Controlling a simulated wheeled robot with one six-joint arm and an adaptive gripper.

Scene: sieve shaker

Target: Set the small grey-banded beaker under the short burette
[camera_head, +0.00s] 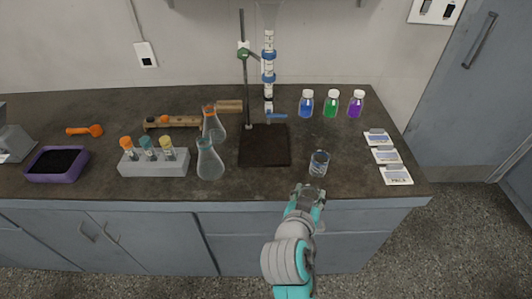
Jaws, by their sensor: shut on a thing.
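The burette (268,70), with blue fittings and a blue tap, is clamped upright on a metal stand. The stand's dark base plate (262,155) lies below the tap, with nothing standing on it. A small glass beaker (319,164) stands on the counter right of the plate. My gripper (306,193) is at the counter's front edge, nearer than that beaker and apart from it. It is shut on a clear glass vessel, seen faintly between the fingers. Its shape and any grey band cannot be made out.
Two flasks (210,165) and a test-tube rack (153,162) stand left of the plate. Three coloured bottles (331,103) stand behind right, labelled cards (386,156) at the right edge. A purple tray (57,178) lies far left. The counter is clear between plate and bottles.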

